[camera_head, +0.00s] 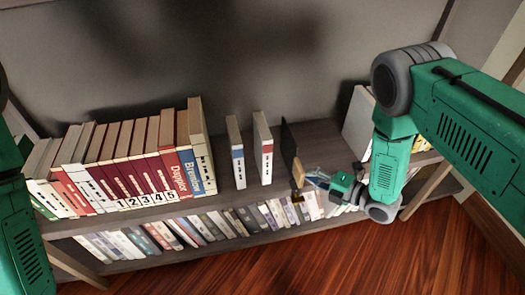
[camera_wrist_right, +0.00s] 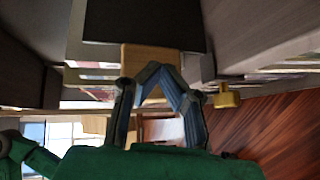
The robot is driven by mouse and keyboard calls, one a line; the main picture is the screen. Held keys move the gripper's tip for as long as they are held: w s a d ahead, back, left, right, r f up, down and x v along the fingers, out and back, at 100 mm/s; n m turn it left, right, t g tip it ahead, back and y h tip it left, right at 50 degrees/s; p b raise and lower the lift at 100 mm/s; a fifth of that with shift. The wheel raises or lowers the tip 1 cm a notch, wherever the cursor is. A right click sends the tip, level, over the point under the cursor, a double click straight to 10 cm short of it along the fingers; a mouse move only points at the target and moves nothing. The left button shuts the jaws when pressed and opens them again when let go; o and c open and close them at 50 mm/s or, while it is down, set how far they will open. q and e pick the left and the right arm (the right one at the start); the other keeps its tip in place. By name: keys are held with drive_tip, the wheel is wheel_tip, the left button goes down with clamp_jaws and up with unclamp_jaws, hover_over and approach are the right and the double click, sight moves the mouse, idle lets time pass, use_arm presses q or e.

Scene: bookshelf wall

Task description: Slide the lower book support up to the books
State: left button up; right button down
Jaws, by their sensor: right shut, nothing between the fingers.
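A thin dark upright plate (camera_head: 287,139), which looks like a book support, stands on the shelf board to the right of two thin upright books (camera_head: 263,148). A light wooden block (camera_head: 298,171) shows at its front edge, and a small brass piece (camera_head: 297,197) lies below that. My right gripper (camera_head: 308,180) is just right of the block. In the wrist view, its blue fingers (camera_wrist_right: 158,70) meet at the tips in front of the wooden block (camera_wrist_right: 145,56), below the dark plate (camera_wrist_right: 145,22); contact is unclear. The brass piece (camera_wrist_right: 228,97) is to their right. My left gripper is out of view.
A row of books (camera_head: 130,160) fills the left of the upper board (camera_head: 222,184). The lower shelf holds another long row (camera_head: 165,235). A pale book (camera_head: 358,122) stands behind my right arm. Wood floor (camera_head: 350,255) lies in front.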

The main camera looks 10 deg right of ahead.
drive_tip(key=shift+a+p, duration=0.4)
drive_tip(key=shift+a, duration=2.15)
drive_tip(key=a, duration=0.7)
drive_tip(key=shift+p, duration=0.35)
drive_tip(key=shift+a, duration=2.9)
drive_tip(key=d, duration=0.4)
drive_tip(key=shift+d+p, duration=0.1)
drive_tip(key=shift+p, duration=0.2)
